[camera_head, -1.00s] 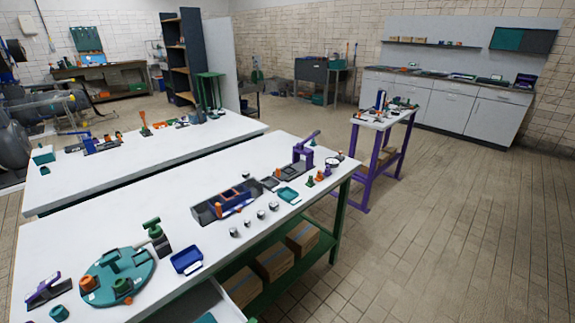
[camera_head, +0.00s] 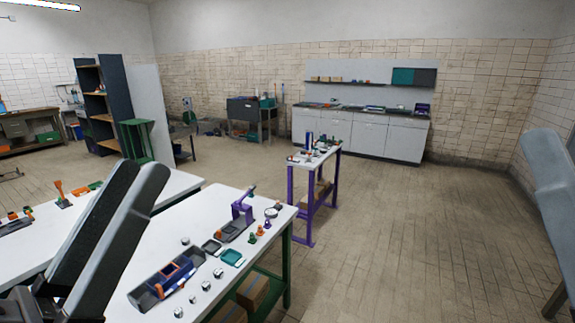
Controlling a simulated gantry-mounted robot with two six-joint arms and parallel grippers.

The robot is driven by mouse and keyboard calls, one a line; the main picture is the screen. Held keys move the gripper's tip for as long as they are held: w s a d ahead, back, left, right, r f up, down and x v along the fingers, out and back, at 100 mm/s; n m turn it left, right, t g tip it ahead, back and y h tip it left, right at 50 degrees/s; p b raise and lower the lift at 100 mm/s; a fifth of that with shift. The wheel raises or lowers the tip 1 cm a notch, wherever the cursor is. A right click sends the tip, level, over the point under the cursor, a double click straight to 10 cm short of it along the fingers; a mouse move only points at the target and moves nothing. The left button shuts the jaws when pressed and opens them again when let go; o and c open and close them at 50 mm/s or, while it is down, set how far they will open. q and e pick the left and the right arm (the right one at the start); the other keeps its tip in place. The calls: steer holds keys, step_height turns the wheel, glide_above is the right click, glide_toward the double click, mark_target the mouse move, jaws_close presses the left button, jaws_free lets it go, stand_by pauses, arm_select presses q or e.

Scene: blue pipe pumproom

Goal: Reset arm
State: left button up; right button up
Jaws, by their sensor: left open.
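My left gripper (camera_head: 140,172) rises at the lower left of the head view, its two long dark-and-grey fingers pointing up. It is open, with nothing seen between the fingers. It appears in front of the white workbenches and hides part of them. A smooth grey-blue part shows at the right edge, cut off by the frame.
The near white bench (camera_head: 180,229) carries a dark tray fixture (camera_head: 148,297), a purple press (camera_head: 240,212), a teal tray (camera_head: 232,258) and several small cups. A purple-legged table (camera_head: 316,158) stands beyond. The tiled floor (camera_head: 420,240) at right is clear.

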arm_select(q)
steer(key=s+a+r+n+t+y, duration=0.2)
steer(key=s+a+r+t+y, duration=0.15)
steer(key=a+y, duration=0.4)
step_height(320, 180, up, 38)
steer(key=d+p, duration=0.2)
steer(key=p, duration=3.6)
step_height(320, 180, down, 61)
steer(key=b, duration=6.1)
steer(key=shift+w+a+y, duration=0.2)
steer(key=shift+w+y, duration=0.1)
steer(key=shift+y, duration=0.05)
